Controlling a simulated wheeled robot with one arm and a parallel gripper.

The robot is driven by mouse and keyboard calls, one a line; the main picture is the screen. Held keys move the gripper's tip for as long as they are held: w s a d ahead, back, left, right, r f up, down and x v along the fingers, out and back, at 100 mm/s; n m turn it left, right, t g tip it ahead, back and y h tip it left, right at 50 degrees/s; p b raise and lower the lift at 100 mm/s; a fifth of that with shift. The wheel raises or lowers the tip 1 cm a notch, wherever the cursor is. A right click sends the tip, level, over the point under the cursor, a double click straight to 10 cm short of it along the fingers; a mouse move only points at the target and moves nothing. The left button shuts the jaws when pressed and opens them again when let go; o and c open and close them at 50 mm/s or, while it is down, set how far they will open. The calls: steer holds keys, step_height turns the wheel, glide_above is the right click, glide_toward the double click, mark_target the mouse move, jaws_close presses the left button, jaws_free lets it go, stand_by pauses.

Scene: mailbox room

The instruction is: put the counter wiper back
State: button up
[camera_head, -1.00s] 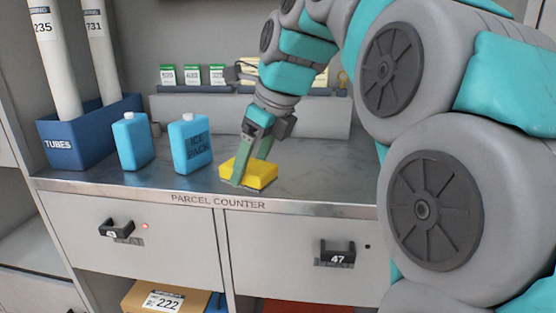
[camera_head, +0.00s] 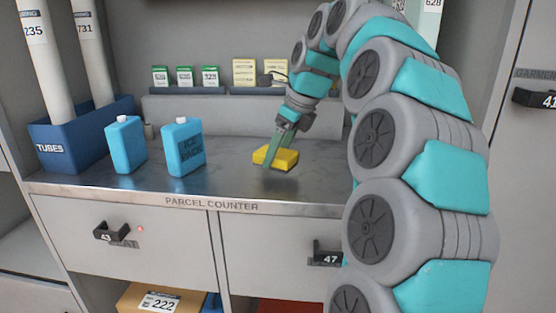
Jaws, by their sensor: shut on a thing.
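The counter wiper seems to be the yellow block (camera_head: 285,158), seen over the parcel counter (camera_head: 222,185). My gripper (camera_head: 274,157) points down and is shut on the yellow block, with one green finger across its near side. The far finger is mostly hidden. The block is close to the counter top, right of the ice packs; I cannot tell whether it touches the surface.
A blue tubes bin (camera_head: 84,137) with tall white tubes stands at the far left. A low ledge (camera_head: 215,115) with green and yellow cards runs along the back. Drawers are below the counter's front edge.

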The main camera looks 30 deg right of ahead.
steer(key=shift+f, duration=1.15)
steer(key=shift+f, duration=0.15)
steer(key=o, duration=1.2)
steer(key=v, duration=1)
steer(key=shift+p, duration=0.3)
steer(key=shift+p+v, duration=0.8)
steer(key=shift+v, duration=0.25)
steer(key=shift+a, duration=0.1)
steer(key=shift+a, duration=0.1)
